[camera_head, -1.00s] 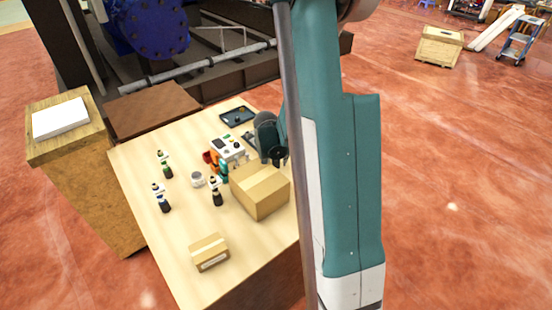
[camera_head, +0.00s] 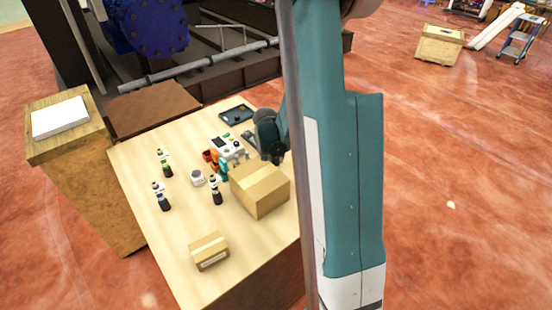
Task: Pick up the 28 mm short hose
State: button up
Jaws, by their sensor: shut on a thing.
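My gripper (camera_head: 277,154) is small in the picture, at the right part of the work table, just behind the larger cardboard box. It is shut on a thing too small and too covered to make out. The 28 mm short hose cannot be picked out in this view. A dark tray (camera_head: 249,137) lies partly hidden just left of my wrist. Another dark tray (camera_head: 236,107) with small parts stands at the table's back edge.
A white device (camera_head: 222,141), red and teal items, a white jar (camera_head: 197,178) and several small dark bottles stand mid-table. The larger cardboard box (camera_head: 260,190) sits close in front of my gripper; a smaller box (camera_head: 209,251) lies nearer.

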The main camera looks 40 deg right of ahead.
jog(key=shift+r, duration=4.6)
